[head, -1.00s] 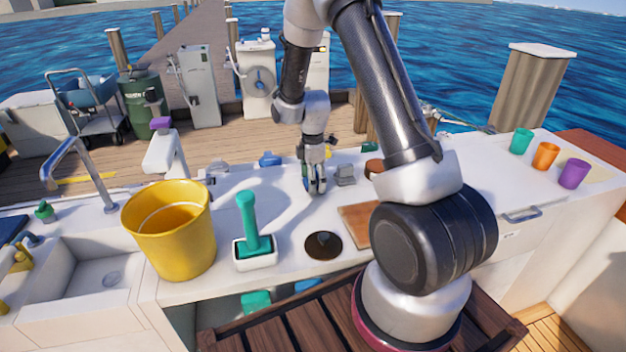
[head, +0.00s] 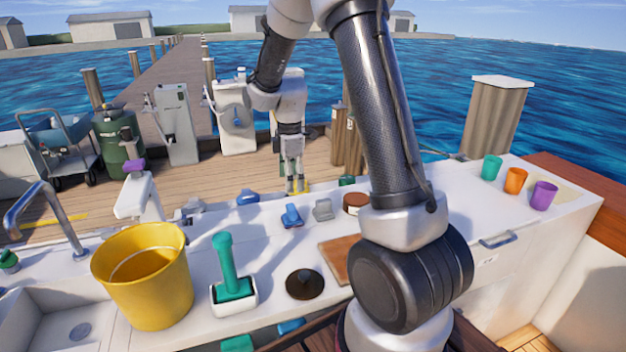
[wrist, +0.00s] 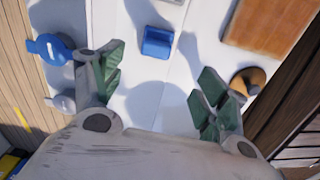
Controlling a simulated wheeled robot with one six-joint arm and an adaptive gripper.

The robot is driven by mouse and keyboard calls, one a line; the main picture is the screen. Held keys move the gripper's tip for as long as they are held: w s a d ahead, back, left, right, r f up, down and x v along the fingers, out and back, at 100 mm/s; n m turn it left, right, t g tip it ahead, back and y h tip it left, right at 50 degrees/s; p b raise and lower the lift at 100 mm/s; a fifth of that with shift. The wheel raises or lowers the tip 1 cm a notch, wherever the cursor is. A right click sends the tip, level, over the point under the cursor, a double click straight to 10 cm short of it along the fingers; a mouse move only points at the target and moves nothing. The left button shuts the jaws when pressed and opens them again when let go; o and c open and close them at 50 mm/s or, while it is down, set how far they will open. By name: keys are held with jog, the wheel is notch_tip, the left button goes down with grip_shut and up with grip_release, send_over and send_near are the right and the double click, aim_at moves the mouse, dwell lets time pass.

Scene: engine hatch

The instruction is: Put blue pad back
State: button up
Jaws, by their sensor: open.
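A small blue block, likely the blue pad (head: 291,215), lies on the white counter, just left of a grey block (head: 323,210). In the wrist view the blue pad (wrist: 157,42) lies ahead of the fingers, apart from them. My gripper (head: 296,188) is raised above the counter, with its fingers spread in the wrist view (wrist: 158,98) and nothing between them. A second blue thing (head: 247,198) with a rounded shape lies farther back and left; it also shows in the wrist view (wrist: 48,48).
A yellow bucket (head: 145,285) and a teal-handled tool in a white holder (head: 233,293) stand at front left. A dark disc (head: 305,284), a wooden board (head: 336,262) and a brown jar (head: 357,203) are nearby. Several coloured cups (head: 516,181) stand at right.

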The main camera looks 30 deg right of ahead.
jog(key=s+r+m+t, duration=0.2)
jog(key=s+r+m, duration=0.5)
jog(key=s+r, duration=0.6)
jog(key=s+r+m+t, duration=0.2)
jog(key=s+r+m, duration=0.2)
jog(key=s+m, duration=0.4)
jog(key=s, duration=0.6)
jog(key=shift+s+r, duration=0.2)
jog(key=shift+s, duration=0.2)
